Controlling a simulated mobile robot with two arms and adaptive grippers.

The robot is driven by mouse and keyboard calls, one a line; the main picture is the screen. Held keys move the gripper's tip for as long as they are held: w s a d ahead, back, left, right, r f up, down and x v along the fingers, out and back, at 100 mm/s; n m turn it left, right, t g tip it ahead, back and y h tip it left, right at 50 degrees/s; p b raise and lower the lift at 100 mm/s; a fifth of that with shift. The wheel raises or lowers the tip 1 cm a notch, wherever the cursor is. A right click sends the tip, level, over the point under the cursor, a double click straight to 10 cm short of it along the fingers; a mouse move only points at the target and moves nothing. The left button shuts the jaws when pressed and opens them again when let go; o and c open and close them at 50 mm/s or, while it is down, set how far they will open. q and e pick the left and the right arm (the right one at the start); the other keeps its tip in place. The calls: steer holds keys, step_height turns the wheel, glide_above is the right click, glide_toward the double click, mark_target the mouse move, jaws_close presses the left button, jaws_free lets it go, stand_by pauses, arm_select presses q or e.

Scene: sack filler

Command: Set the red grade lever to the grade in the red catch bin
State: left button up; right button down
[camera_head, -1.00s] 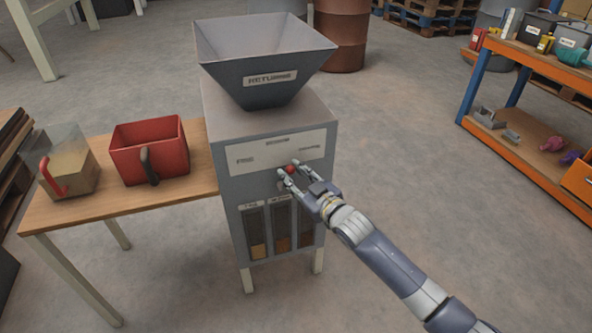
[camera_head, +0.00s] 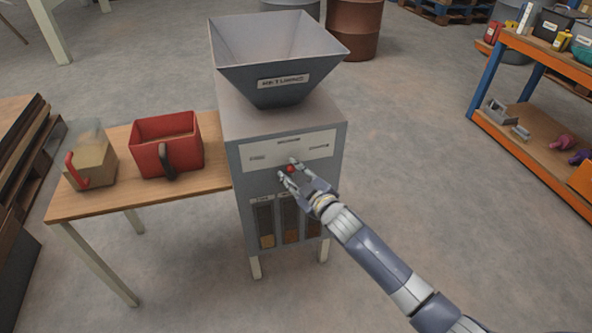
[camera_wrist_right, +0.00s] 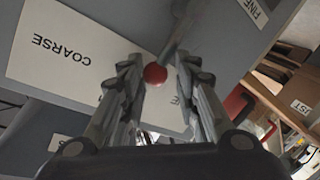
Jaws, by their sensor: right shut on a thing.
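The red grade lever's round knob (camera_head: 290,169) is at the lower edge of a white grade plate (camera_head: 290,149) on the grey machine's front. In the right wrist view the knob (camera_wrist_right: 155,74) sits between the fingers, with its rod running up to the right. My right gripper (camera_head: 286,168) is shut on it. My left gripper is out of view.
The grey RETURNS hopper (camera_head: 283,80) tops the machine. Several sample windows (camera_head: 290,222) with tan to brown fill are below the plate. A tan box with a red handle (camera_head: 92,165) is left of the bin. An orange shelf (camera_head: 525,150) stands right; floor between is clear.

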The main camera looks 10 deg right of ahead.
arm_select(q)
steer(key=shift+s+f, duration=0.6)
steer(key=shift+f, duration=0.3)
arm_select(e)
steer(key=shift+w+d+f+h, duration=0.1)
steer(key=shift+d+f+h, duration=0.2)
steer(key=shift+d, duration=0.1)
steer(key=c, duration=1.3)
jaws_free()
steer(key=shift+d, duration=0.1)
steer(key=shift+o, duration=1)
steer(key=shift+d, duration=0.1)
steer(key=shift+s+a+r, duration=0.15)
steer(key=shift+s+a, duration=0.1)
steer(key=shift+s, duration=0.2)
steer(key=v, duration=1.1)
steer(key=shift+d, duration=0.25)
